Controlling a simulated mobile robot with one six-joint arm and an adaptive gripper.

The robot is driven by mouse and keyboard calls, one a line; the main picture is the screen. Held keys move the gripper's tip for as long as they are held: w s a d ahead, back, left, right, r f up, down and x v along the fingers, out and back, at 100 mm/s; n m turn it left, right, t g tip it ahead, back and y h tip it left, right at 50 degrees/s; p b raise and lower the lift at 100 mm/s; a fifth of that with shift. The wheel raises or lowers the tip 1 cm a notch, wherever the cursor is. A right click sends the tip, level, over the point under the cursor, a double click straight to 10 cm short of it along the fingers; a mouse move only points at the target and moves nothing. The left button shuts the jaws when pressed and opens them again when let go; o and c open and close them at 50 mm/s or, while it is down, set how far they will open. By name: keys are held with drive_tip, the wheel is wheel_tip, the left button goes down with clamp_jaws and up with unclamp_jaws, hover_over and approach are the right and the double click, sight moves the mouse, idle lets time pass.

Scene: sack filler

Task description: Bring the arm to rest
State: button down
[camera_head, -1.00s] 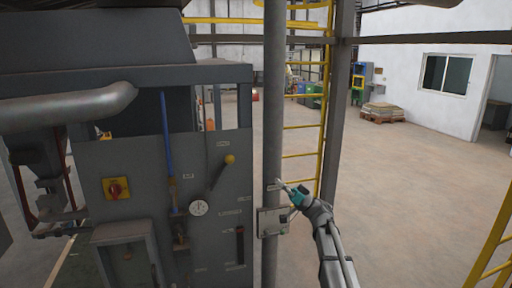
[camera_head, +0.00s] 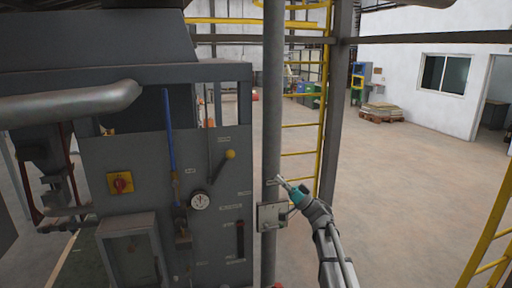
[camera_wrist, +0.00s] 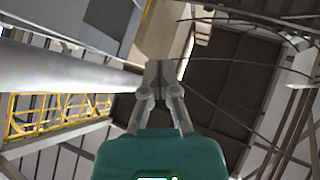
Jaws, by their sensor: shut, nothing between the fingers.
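My gripper (camera_head: 281,181) is at the end of my arm, in the middle of the head view, pointing up and to the left. It appears in front of or beside the grey vertical post, just above a small metal box (camera_head: 272,216) on that post. In the wrist view my gripper (camera_wrist: 158,68) has its fingers together and empty, pointing up toward the roof. I cannot tell from the head view how far the fingertips are from the post.
The grey post (camera_head: 272,110) stands close to my arm; it also crosses the wrist view (camera_wrist: 60,72). The sack filler's grey panel (camera_head: 150,165), with a yellow-knobbed lever (camera_head: 230,155) and a gauge (camera_head: 200,200), is at left. A yellow ladder (camera_head: 303,122) stands behind. Open floor (camera_head: 410,190) lies right.

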drive_tip(key=w+d+f+m+t+h+b, duration=0.25)
drive_tip(key=d+f+m+t+h, duration=0.25)
drive_tip(key=m+t+h, duration=0.45)
drive_tip(key=w+d+f+m+t+h+b, duration=0.1)
drive_tip(key=w+d+f+m+t+h, duration=0.35)
drive_tip(key=h, duration=0.85)
drive_tip(key=s+d+f+m+g+h+b, duration=0.1)
drive_tip(key=s+d+f+m+g+h, duration=0.15)
drive_tip(key=f, duration=0.35)
drive_tip(key=s+d+f+m+g+h+b, duration=0.1)
drive_tip(key=s+f+g+h, duration=0.2)
drive_tip(key=f, duration=0.4)
drive_tip(key=s+f+n+g+y+b, duration=0.1)
drive_tip(key=s+f+n+g+b, duration=0.1)
drive_tip(key=s+f+g, duration=0.75)
drive_tip(key=s+a+f+n+g+y+b, duration=0.1)
drive_tip(key=s+a+f+n+g, duration=0.1)
drive_tip(key=s, duration=0.7)
drive_tip(key=s+a+f+n+g+y, duration=0.1)
drive_tip(key=s+f+g, duration=0.3)
drive_tip(key=s, duration=0.4)
drive_tip(key=shift+s+a+f+n+b, duration=0.35)
drive_tip(key=shift+s+a+f+n, duration=0.15)
drive_tip(key=shift+f, duration=0.4)
drive_tip(key=shift+w, duration=0.1)
